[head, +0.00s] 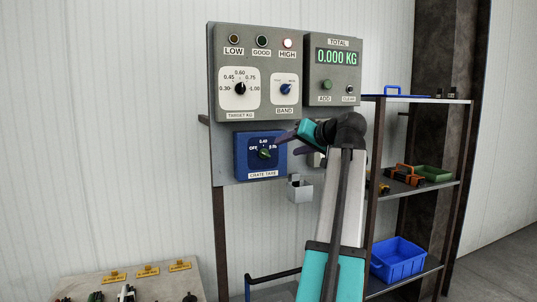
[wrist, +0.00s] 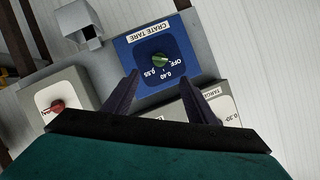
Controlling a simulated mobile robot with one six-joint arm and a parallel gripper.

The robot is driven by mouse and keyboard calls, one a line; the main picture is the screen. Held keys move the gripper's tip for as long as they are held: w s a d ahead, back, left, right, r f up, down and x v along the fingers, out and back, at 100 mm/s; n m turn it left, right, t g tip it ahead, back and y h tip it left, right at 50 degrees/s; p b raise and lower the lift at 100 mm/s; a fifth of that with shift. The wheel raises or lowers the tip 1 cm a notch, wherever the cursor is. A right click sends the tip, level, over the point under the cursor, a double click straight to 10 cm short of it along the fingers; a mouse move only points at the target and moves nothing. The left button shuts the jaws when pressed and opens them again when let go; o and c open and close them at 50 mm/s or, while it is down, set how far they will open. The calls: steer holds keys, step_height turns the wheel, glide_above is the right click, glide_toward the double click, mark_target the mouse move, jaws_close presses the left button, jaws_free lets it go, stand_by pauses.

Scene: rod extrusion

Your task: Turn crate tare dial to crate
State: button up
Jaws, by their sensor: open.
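The crate tare dial is a small green knob (head: 264,153) on a blue plate (head: 241,160) at the lower left of the grey panel. In the wrist view, the knob (wrist: 160,60) shows upside down with the marks OFF, 0.40 and 0.55 around it. I cannot tell for sure which mark the knob points at. My gripper (head: 279,144) is just right of the knob in the head view. In the wrist view, my gripper (wrist: 159,80) has its dark fingers apart and empty, with the knob beyond the gap. No contact shows.
Above are the target dial (head: 239,89), the band knob (head: 286,89) and the total display (head: 338,57) reading 0.000 KG. The HIGH lamp (head: 287,43) is lit. A red knob (wrist: 57,107) and a small grey box (head: 300,190) are close by. Shelves (head: 420,190) stand right.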

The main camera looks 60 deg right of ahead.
steer(key=p, duration=0.4)
glide_toward(266, 153)
steer(key=x, duration=0.5)
steer(key=shift+w+a+f, duration=0.1)
steer(key=shift+w+a, duration=0.2)
steer(key=shift+x, duration=0.85)
steer(key=shift+f, duration=0.1)
steer(key=shift+c, duration=0.3)
steer(key=c, duration=1)
